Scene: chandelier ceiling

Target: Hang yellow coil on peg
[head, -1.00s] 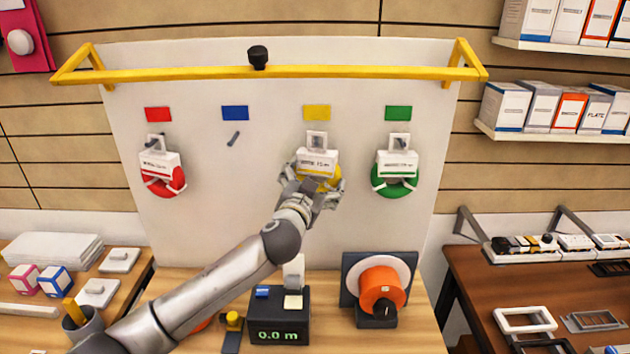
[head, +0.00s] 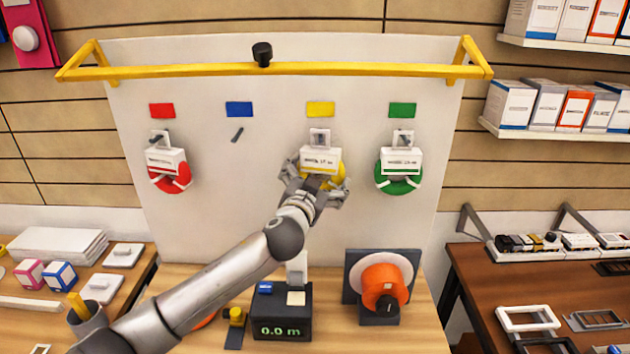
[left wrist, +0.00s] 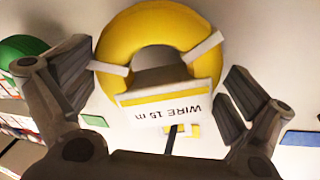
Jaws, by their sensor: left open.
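The yellow coil (head: 337,171) with its white card is against the white board, below the yellow label (head: 320,109). The card's hanger tab (head: 319,138) is up at the peg, level with the tabs of the hanging coils. In the left wrist view the yellow coil (left wrist: 119,45) shows close up, with its "WIRE 15 m" card and a dark peg (left wrist: 172,137) beyond the card. My left gripper (head: 318,178) is open, its fingers on either side of the coil with gaps to it. The exact seat of the tab on the peg is hard to see.
A red coil (head: 171,178) and a green coil (head: 399,180) hang on either side. The peg (head: 237,135) under the blue label is bare. A yellow rail (head: 200,72) juts out above. A meter box (head: 282,325) and an orange spool (head: 384,286) stand on the bench below.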

